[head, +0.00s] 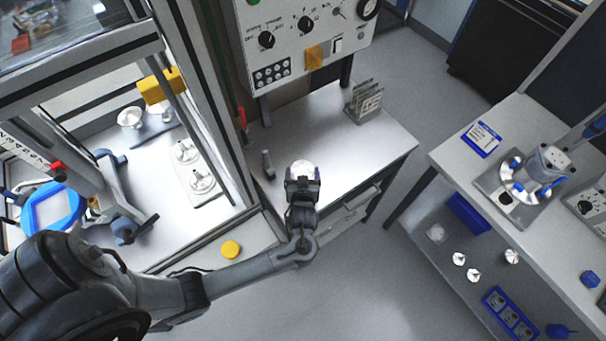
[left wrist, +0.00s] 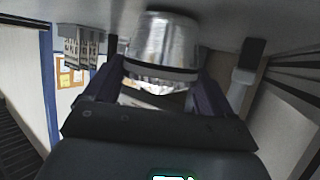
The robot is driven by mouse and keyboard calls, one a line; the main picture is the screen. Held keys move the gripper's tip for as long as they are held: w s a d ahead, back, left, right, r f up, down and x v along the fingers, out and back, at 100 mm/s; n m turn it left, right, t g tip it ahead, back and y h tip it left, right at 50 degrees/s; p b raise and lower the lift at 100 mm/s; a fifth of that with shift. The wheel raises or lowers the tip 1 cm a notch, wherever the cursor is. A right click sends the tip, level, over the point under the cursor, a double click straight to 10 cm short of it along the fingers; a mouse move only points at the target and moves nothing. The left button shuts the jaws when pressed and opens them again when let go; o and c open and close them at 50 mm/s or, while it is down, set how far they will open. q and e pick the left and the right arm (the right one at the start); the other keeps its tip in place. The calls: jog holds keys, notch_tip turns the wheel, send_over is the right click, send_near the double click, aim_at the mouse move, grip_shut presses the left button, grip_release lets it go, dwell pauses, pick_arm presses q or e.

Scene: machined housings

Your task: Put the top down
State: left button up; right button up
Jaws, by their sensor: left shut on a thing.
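The top is a shiny silver metal part (head: 303,167), round and tapered, held at the near part of the small grey table (head: 345,130). My left gripper (head: 302,182) is shut on it. In the left wrist view the top (left wrist: 165,45) sits between the two dark fingers of my left gripper (left wrist: 160,88), with a dark band around its lower part. It is close to the table surface, but I cannot tell whether it touches. My fingers and wrist hide part of it. My right gripper is not in view.
A small dark upright object (head: 267,164) stands left of the top. A grey rack of plates (head: 364,100) stands at the table's far right. A control panel (head: 300,40) rises behind. Left is a framed enclosure; right is a bench (head: 440,155) with a fixture. The middle of the table is clear.

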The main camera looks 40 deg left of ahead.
pick_arm(q)
jog(key=shift+f, duration=0.2)
jog(key=o, duration=1)
